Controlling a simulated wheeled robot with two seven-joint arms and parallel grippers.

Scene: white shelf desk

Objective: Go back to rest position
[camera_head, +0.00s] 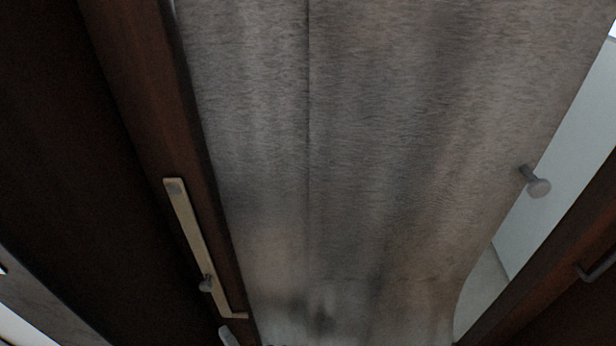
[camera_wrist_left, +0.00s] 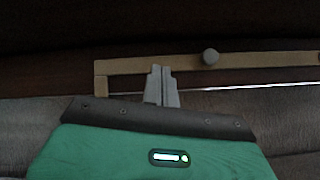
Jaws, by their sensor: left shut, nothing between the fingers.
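My left gripper (camera_wrist_left: 161,72) shows in the middle of the left wrist view. Its two grey fingers are together with nothing between them. They point at a beige bar handle (camera_wrist_left: 140,66) and overlap it near its left end; I cannot tell whether they touch. In the head view, a small grey tip of my left gripper (camera_head: 228,337) shows at the bottom edge, by the lower end of the same beige handle (camera_head: 190,225). My right gripper is not in view.
The handle sits on a dark brown wooden panel (camera_head: 140,90). A grey textured surface (camera_head: 380,130) fills the middle and is bare. At right are a white panel (camera_head: 570,130), a grey knob (camera_head: 538,187) and a dark wooden piece (camera_head: 560,250) with a metal handle (camera_head: 598,268).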

